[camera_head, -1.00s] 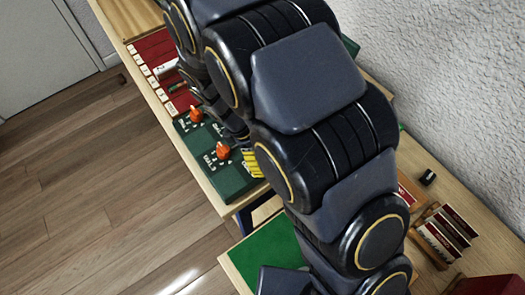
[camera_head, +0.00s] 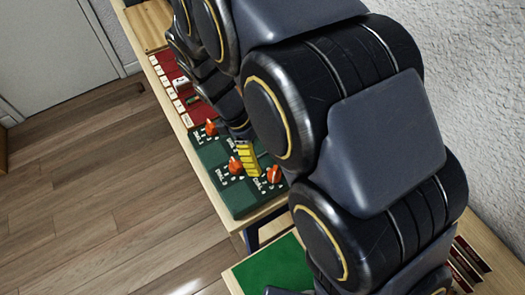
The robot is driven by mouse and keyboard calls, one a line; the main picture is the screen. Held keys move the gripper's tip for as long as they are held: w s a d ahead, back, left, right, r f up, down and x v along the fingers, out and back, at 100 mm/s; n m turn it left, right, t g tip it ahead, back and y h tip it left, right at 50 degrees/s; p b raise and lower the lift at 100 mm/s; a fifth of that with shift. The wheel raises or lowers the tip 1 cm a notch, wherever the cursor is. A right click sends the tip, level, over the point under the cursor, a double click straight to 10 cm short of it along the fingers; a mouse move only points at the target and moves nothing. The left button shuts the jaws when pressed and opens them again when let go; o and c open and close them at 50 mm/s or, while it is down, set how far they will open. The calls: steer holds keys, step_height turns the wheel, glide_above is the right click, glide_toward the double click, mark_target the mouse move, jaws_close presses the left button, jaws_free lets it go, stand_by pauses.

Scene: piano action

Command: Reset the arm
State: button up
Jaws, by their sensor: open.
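My gripper (camera_head: 247,158) is small in view and partly hidden by my own arm. A yellow ribbed finger part shows over the green dial panel (camera_head: 236,201), among its orange knobs. The gripper is open, and I see nothing held in it. I cannot tell whether it touches the panel. Of the knobs, one (camera_head: 210,127) is at the far end, one (camera_head: 235,165) is left of the yellow part, and one (camera_head: 273,174) is at its lower right.
A red board (camera_head: 170,70) with white labels lies beyond the panel on the wooden bench. A green mat (camera_head: 270,268) lies on a nearer table. Dark red strips (camera_head: 468,262) are at the lower right. A white wall (camera_head: 480,100) stands close on the right. Floor is open on the left.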

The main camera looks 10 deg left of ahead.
stand_by(0.3)
steer(key=s+d+r+m+g+y, duration=0.1)
steer(key=s+d+r+m+y, duration=0.1)
steer(key=s+d+r+m, duration=0.3)
steer(key=s+d+r+m+y, duration=0.2)
steer(key=s+d+r+m, duration=0.3)
steer(key=s+d+m, duration=0.6)
steer(key=shift+s+d+r+m+g, duration=0.4)
steer(key=shift+d+m, duration=0.6)
steer(key=shift+d, duration=0.05)
